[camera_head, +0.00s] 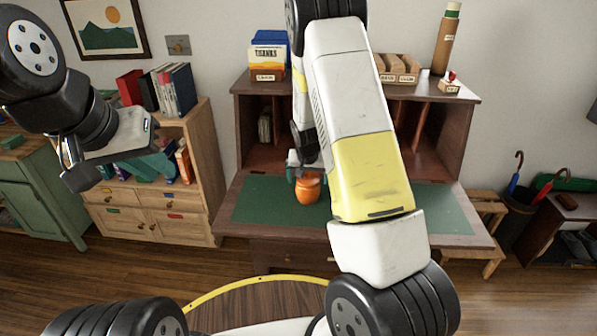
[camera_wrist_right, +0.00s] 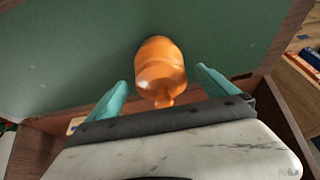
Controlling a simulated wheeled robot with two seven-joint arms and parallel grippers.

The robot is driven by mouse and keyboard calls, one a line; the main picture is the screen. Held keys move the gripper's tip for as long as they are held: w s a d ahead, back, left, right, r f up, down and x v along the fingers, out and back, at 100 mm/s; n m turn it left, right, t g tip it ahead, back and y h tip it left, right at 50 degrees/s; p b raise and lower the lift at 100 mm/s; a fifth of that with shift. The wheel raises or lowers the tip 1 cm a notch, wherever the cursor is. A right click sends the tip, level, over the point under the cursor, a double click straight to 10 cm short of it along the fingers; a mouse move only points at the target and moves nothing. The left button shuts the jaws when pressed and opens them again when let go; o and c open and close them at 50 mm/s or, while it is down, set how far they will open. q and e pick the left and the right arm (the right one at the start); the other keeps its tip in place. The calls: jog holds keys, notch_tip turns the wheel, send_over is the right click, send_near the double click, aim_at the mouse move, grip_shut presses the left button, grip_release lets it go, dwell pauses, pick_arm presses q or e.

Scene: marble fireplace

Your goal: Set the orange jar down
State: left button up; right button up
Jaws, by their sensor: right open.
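The orange jar (camera_head: 308,189) stands on the green mat of the desk, partly covered from above by my right gripper. My right gripper (camera_head: 304,174) is open at the jar. In the right wrist view the jar (camera_wrist_right: 160,68) sits in front of and partly between the teal fingers (camera_wrist_right: 162,88), with a visible gap on each side. Its small knob points toward the palm. My left gripper (camera_head: 112,160) is raised at the left, in front of the bookshelf; its finger opening is unclear against the shelf.
The desk's green mat (camera_head: 262,203) is largely bare around the jar. The desk hutch (camera_head: 262,100) rises behind, with a blue box, wooden file holders and a tube on top. A bookshelf (camera_head: 207,150) stands left. An umbrella stand (camera_head: 518,205) is at right.

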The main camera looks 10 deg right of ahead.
jog(key=s+a+r+n+y, duration=0.1)
jog(key=s+r, duration=0.6)
jog(key=r, duration=0.4)
jog(key=s+a+r+y, duration=0.2)
jog(key=s+r, duration=0.5)
jog(key=r, duration=0.4)
jog(key=s+r+n+t, duration=0.1)
jog(key=s+r, duration=0.3)
jog(key=s, duration=0.5)
jog(key=s+a+r+n, duration=0.1)
jog(key=s+r, duration=0.3)
jog(key=s, duration=0.5)
jog(key=shift+a+r+n+t, duration=0.25)
jog(key=shift+r+n+t, duration=0.1)
jog(key=shift+n+t, duration=0.05)
